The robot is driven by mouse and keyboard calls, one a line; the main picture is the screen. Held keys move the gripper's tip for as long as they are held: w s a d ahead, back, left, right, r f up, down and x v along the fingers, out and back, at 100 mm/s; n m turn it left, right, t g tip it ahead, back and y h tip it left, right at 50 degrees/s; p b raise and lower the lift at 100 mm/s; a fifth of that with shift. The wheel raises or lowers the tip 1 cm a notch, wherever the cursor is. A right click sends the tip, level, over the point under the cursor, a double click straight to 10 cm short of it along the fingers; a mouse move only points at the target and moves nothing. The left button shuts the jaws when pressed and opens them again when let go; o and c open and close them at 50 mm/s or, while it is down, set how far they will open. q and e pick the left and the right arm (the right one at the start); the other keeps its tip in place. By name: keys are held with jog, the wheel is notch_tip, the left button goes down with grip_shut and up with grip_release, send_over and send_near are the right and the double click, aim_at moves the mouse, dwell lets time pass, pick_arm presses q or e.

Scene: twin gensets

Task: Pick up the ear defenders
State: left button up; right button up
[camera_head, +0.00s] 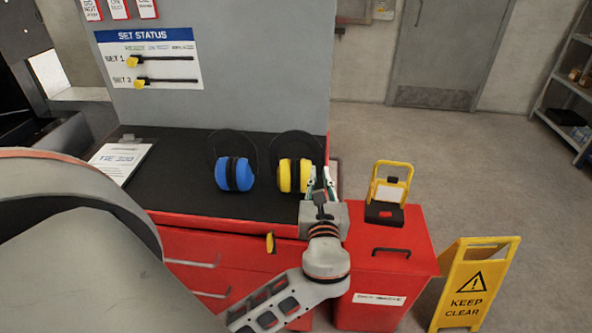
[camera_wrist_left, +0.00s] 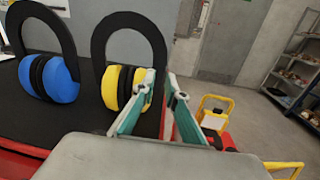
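Two ear defenders stand on the black bench top, each with a black headband arching up. The blue ear defenders (camera_head: 234,174) are on the left and also show in the left wrist view (camera_wrist_left: 60,80). The yellow ear defenders (camera_head: 286,175) are on the right, also in the left wrist view (camera_wrist_left: 111,88). My left gripper (camera_head: 320,171) is just right of the yellow pair, fingers parted with a narrow gap and nothing between them. In the left wrist view, its left finger overlaps the yellow cup; contact cannot be told. My right gripper is not in view.
The black bench top (camera_head: 190,190) has a clipboard (camera_head: 121,160) at left and a status panel (camera_head: 150,60) behind. Open floor lies beyond.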

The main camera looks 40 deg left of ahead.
aim_at(318, 160)
pick_arm(q)
jog(key=shift+x, duration=3.35)
jog(key=shift+s+a, duration=0.1)
grip_shut()
jog(key=shift+r, duration=0.15)
